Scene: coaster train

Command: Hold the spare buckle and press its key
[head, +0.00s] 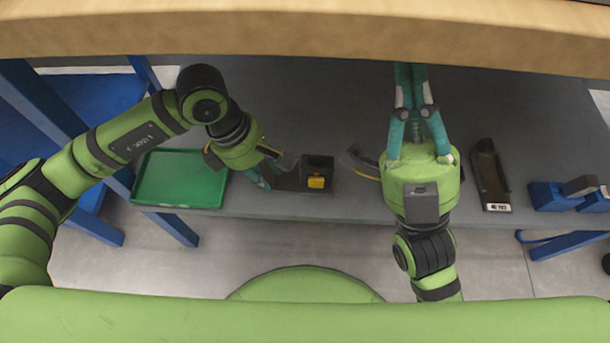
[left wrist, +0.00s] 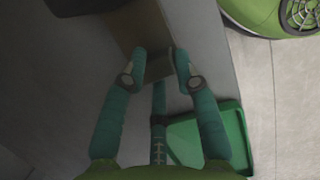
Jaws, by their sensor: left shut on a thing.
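The spare buckle, a dark block (head: 318,163) with a flat dark tongue on its left, lies at the front edge of the grey table. Its yellow key (head: 316,182) faces the front. My left gripper (head: 268,177) is shut on the tongue end, left of the block. In the left wrist view, its teal fingertips (left wrist: 160,62) are on either side of the brown-grey tongue (left wrist: 158,69). The key does not show there. My right gripper (head: 411,70) is to the right of the buckle and apart from it, pointing away. Its fingertips are hidden under the wooden beam.
A green tray (head: 180,205) lies left of the buckle, close to my left gripper. A dark holder with a white label (head: 489,177) and blue blocks (head: 548,196) stand at the right. A wooden beam (head: 300,25) crosses the top.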

